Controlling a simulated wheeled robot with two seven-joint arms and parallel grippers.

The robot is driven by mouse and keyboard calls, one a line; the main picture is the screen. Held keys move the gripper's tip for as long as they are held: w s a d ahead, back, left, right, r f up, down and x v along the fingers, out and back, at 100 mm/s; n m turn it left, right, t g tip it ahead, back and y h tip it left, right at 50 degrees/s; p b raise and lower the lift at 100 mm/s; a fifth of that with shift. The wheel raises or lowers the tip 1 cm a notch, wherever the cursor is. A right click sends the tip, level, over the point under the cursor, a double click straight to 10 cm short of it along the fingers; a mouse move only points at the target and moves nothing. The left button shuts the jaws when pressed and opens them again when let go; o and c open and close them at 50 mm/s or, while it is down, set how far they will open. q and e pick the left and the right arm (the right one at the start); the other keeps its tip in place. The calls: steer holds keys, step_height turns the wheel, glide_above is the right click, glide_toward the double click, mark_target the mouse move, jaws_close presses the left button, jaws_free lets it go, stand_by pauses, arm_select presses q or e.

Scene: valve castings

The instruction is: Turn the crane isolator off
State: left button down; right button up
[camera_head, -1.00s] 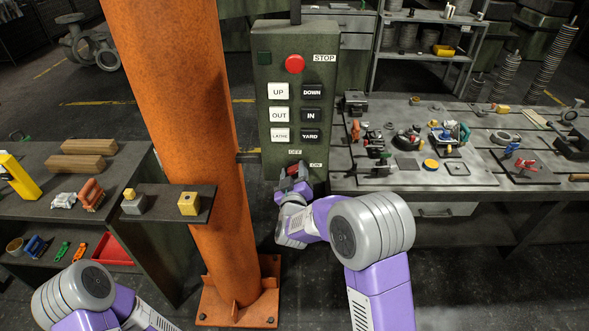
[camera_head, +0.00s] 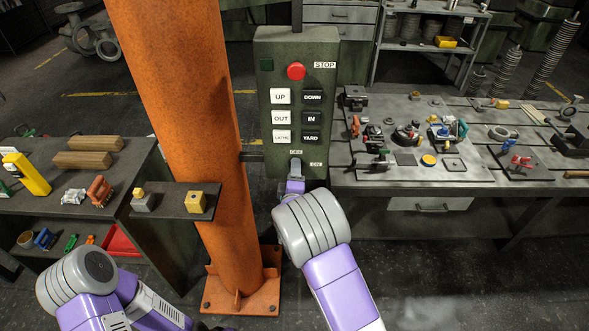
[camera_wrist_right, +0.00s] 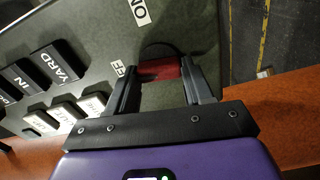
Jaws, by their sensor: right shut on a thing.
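The crane control box (camera_head: 265,120) is a dark green panel on the orange column, with a red STOP button and labelled push buttons. Low on it are the OFF label (camera_head: 296,152) and ON label (camera_head: 316,164). My right gripper (camera_head: 295,165) is at the panel's lower end and covers the isolator there. In the right wrist view, the isolator's red handle (camera_wrist_right: 160,70) lies between the fingertips of my right gripper (camera_wrist_right: 160,78), which is shut on it. A dark round base shows behind the handle. The OFF label is partly hidden by a finger. My left gripper is out of view.
The orange column (camera_head: 190,120) stands left of the box. A small shelf (camera_head: 172,202) with two blocks juts out from it. A workbench (camera_head: 400,178) with tools and castings is close on the right. Another bench (camera_head: 100,205) stands on the left.

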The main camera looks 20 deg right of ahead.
steer(key=shift+n, duration=0.7)
steer(key=shift+p, duration=0.3)
steer(key=o, duration=1)
steer(key=shift+o, duration=0.2)
steer(key=v, duration=0.7)
steer(key=shift+s, duration=0.3)
steer(key=shift+a+f, duration=0.1)
